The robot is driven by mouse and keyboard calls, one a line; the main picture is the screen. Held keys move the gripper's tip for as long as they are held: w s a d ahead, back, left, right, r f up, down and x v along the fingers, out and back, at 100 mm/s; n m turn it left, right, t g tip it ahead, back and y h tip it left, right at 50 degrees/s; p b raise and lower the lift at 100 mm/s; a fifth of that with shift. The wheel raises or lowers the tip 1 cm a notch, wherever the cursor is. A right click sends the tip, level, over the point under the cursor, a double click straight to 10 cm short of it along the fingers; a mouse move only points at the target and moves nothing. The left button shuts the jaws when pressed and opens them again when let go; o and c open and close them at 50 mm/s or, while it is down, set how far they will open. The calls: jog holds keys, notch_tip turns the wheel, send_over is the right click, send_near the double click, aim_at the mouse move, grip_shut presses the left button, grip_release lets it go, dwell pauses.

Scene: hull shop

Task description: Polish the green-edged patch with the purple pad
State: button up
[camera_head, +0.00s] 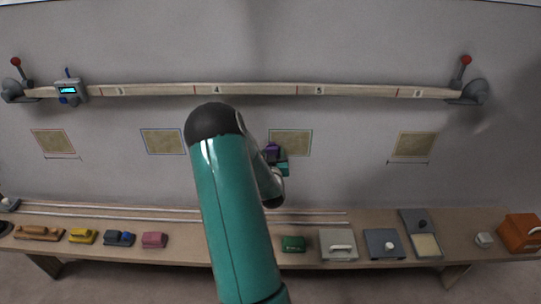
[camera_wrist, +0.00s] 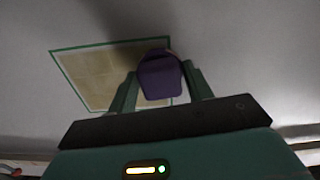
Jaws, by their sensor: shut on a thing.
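The green-edged patch (camera_head: 290,141) is a tan square with a green outline on the grey wall, right of centre in the head view. It also shows in the wrist view (camera_wrist: 90,75), ahead and to the left of my gripper, with its right part behind the pad. My gripper (camera_wrist: 158,85) is shut on the purple pad (camera_wrist: 158,72), which sits between the two green fingers. In the head view the pad (camera_head: 271,152) is at the patch's lower left corner. I cannot tell whether the pad touches the wall.
Other tan patches hang left (camera_head: 54,142), centre-left with a blue edge (camera_head: 163,141), and right (camera_head: 413,146). A numbered rail (camera_head: 260,90) with a blue-screened device (camera_head: 69,90) runs above. The bench (camera_head: 180,255) below holds several coloured blocks, plates and an orange box (camera_head: 519,232).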

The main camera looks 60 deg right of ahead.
aim_at(281, 138)
jog(key=shift+s+d, duration=1.05)
jog(key=shift+s, duration=1)
jog(key=shift+s+d, duration=1)
jog(key=shift+s, duration=1.1)
jog(key=shift+s+d, duration=1.05)
jog(key=shift+s, duration=1)
jog(key=shift+w+r, duration=0.15)
jog(key=shift+r, duration=0.9)
jog(key=shift+w+a, duration=1.1)
jog(key=shift+w, duration=1.05)
jog(key=shift+w+a, duration=1.15)
jog(key=shift+w, duration=1.05)
jog(key=shift+w+a, duration=1.1)
jog(key=shift+w, duration=1.05)
jog(key=shift+d+r, duration=0.1)
jog(key=shift+r, duration=0.9)
jog(key=shift+s+d+r, duration=0.1)
jog(key=shift+s+d, duration=0.35)
jog(key=shift+s, duration=0.4)
jog(key=shift+s+d+r, duration=0.1)
jog(key=shift+s+d, duration=0.3)
jog(key=shift+s, duration=0.4)
jog(key=shift+s+d+f, duration=0.1)
jog(key=shift+s+d, duration=0.5)
jog(key=shift+s, duration=0.65)
jog(key=shift+s+d, duration=0.65)
jog(key=shift+s, duration=0.55)
jog(key=shift+s+d+f, duration=0.1)
jog(key=shift+s+d, duration=0.5)
jog(key=shift+s, duration=0.65)
